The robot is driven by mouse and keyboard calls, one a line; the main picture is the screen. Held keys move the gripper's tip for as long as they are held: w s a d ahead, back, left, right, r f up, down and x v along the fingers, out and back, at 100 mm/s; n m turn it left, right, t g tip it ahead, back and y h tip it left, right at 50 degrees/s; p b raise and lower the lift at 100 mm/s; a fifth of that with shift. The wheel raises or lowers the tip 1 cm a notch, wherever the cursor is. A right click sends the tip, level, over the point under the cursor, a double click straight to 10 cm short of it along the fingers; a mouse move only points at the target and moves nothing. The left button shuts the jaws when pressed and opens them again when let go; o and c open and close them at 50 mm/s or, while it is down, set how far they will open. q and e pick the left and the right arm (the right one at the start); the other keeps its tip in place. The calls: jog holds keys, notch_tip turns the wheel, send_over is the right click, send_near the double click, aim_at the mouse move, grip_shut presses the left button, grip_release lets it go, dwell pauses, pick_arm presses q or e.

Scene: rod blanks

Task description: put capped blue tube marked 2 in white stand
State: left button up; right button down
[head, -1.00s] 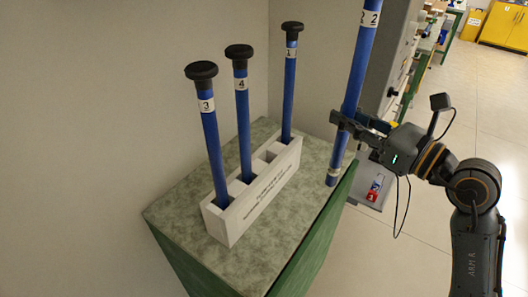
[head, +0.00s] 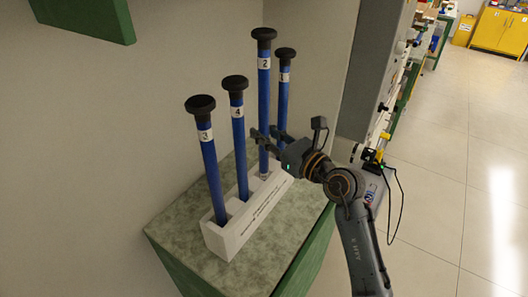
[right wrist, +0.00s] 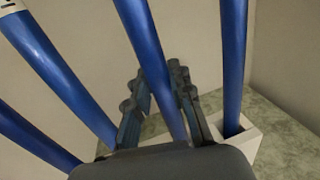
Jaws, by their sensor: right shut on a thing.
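The capped blue tube marked 2 (head: 264,85) is upright over the white stand (head: 232,238), between the tubes marked 4 and 1. Its black cap is higher than those of its neighbours. Its lower end is at the stand's top near the free slot; I cannot tell whether it is inside. My right gripper (head: 264,135) is shut on this tube below its middle. In the right wrist view the fingers (right wrist: 160,95) close around the tube (right wrist: 148,45). My left gripper is not in view.
Tubes marked 3 (head: 210,165), 4 (head: 239,150) and 1 (head: 283,95) stand in the stand, close to the held tube. The stand is on a green-topped cabinet (head: 180,235) against the wall. A green shelf edge (head: 90,15) hangs at upper left. Bare counter lies in front.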

aim_at(267, 153)
notch_tip(267, 153, down, 6)
jog(key=shift+r, duration=0.25)
jog(key=shift+a+f, duration=0.15)
jog(key=shift+f, duration=0.05)
jog(key=shift+w+f, duration=0.1)
jog(key=shift+f, duration=0.05)
jog(key=shift+f, duration=0.2)
jog(key=c, duration=1.2)
grip_release()
jog(key=shift+r, duration=0.1)
